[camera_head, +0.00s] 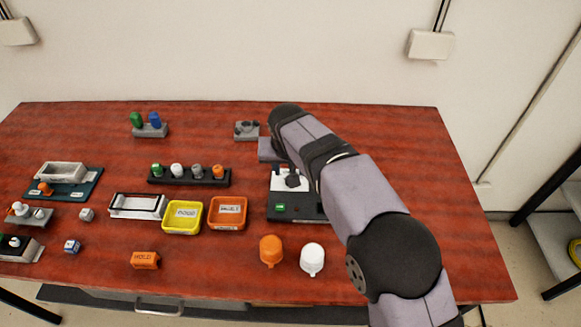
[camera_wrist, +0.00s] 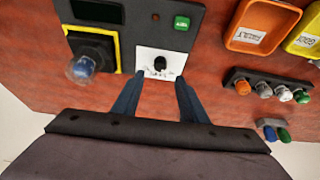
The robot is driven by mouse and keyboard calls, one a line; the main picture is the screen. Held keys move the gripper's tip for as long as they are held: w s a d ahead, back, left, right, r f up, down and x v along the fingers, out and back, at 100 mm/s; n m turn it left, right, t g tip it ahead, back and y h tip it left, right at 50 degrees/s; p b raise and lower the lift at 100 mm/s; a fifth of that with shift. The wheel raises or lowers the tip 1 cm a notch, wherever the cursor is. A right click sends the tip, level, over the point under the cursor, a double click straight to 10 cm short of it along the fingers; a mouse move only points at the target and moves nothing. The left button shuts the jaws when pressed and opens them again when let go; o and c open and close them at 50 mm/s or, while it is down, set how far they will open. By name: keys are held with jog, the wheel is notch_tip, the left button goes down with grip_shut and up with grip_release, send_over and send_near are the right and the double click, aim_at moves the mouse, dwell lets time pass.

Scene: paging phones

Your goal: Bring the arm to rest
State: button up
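My arm (camera_head: 365,195) reaches over the right half of the red-brown table (camera_head: 400,140). My gripper (camera_wrist: 160,80) is open, with its two blue-grey fingers apart and nothing seen between their tips. In the wrist view the fingertips are close to a white plate with a black knob (camera_wrist: 160,62), set in a dark device (camera_wrist: 140,30). The height of the fingertips above the plate is hard to tell. In the head view the dark device (camera_head: 283,217) is partly behind my arm, and the fingers are mostly hidden.
The device has a green button (camera_wrist: 182,22) and a yellow-framed black part (camera_wrist: 92,45). Left of it stand an orange tray (camera_head: 228,226), a yellow tray (camera_head: 183,231) and a rack (camera_head: 190,181) of several knobs. An orange cap (camera_head: 271,250) and a white cap (camera_head: 312,258) stand in front.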

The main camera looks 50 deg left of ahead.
jog(key=w+d+r+m+h+p, duration=0.1)
jog(key=w+d+r+p, duration=0.2)
jog(key=w+d, duration=0.35)
jog(key=w+d+r+m+h+p, duration=0.1)
jog(key=w+d+r+p, duration=0.2)
jog(key=d, duration=0.7)
jog(key=w+d+r+m+g+h+p, duration=0.1)
jog(key=d+r+p, duration=0.1)
jog(key=d, duration=0.7)
jog(key=w+d+r+m+p, duration=0.1)
jog(key=d+r+m, duration=0.1)
jog(key=d, duration=0.6)
jog(key=s+d+r+m+g+p, duration=0.1)
jog(key=s+d+m+p, duration=0.1)
jog(key=s+d, duration=0.6)
jog(key=s+d+r+m+g+p, duration=0.1)
jog(key=s+d+p, duration=0.4)
jog(key=d, duration=1)
jog(key=s+m, duration=0.1)
jog(key=s, duration=0.2)
jog(key=shift+s+d+r, duration=0.2)
jog(key=shift+s+d, duration=0.05)
jog(key=shift+d, duration=0.1)
